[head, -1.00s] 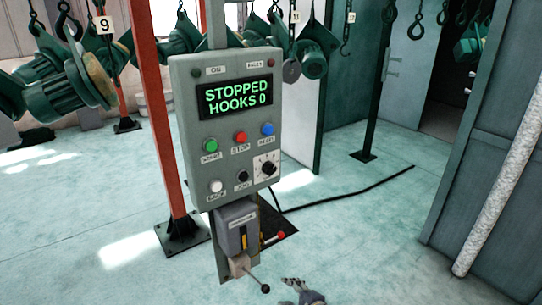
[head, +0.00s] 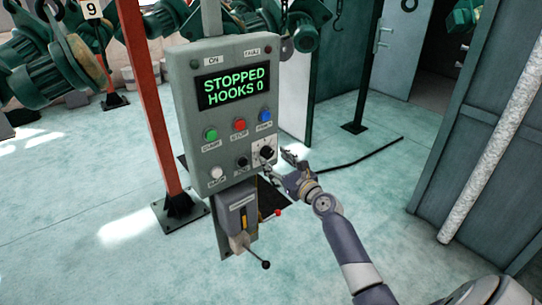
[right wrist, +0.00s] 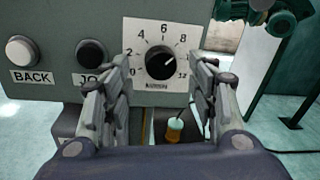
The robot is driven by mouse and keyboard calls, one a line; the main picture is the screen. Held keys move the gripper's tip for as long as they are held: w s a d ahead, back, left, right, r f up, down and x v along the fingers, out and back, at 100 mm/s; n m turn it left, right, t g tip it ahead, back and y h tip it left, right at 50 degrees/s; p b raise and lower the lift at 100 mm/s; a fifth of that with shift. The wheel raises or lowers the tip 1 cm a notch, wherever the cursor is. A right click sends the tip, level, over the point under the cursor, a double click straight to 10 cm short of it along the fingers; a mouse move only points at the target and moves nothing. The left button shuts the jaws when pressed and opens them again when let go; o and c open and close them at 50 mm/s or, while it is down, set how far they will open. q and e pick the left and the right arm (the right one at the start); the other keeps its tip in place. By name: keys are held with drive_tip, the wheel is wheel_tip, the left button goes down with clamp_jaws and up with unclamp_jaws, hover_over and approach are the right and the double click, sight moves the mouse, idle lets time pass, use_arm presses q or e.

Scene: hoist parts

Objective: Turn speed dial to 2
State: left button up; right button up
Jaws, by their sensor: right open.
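The speed dial (head: 266,152) is a black knob on a white numbered plate at the lower right of the grey control box. In the right wrist view the dial (right wrist: 160,63) has a white pointer aimed up and right, near the 8 or just past it. The 2 is at the plate's left side. My right gripper (head: 279,163) is open at the dial's lower right in the head view. In the right wrist view its fingers (right wrist: 164,75) stand on either side of the plate, with nothing between them; contact cannot be told. My left gripper is not in view.
The box's display (head: 234,86) reads STOPPED, HOOKS 0. Green, red, blue, white and black buttons (head: 243,162) sit near the dial. A lever (head: 256,255) with a black ball hangs below the box. A red post (head: 150,110) stands to the left.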

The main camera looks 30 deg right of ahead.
sight(269, 155)
drive_tip(key=shift+w, duration=1.15)
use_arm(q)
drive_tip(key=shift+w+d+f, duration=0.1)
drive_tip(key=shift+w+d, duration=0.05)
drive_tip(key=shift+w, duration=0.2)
use_arm(e)
drive_tip(key=shift+w, duration=0.5)
drive_tip(key=c, duration=1.1)
drive_tip(key=shift+o, duration=0.2)
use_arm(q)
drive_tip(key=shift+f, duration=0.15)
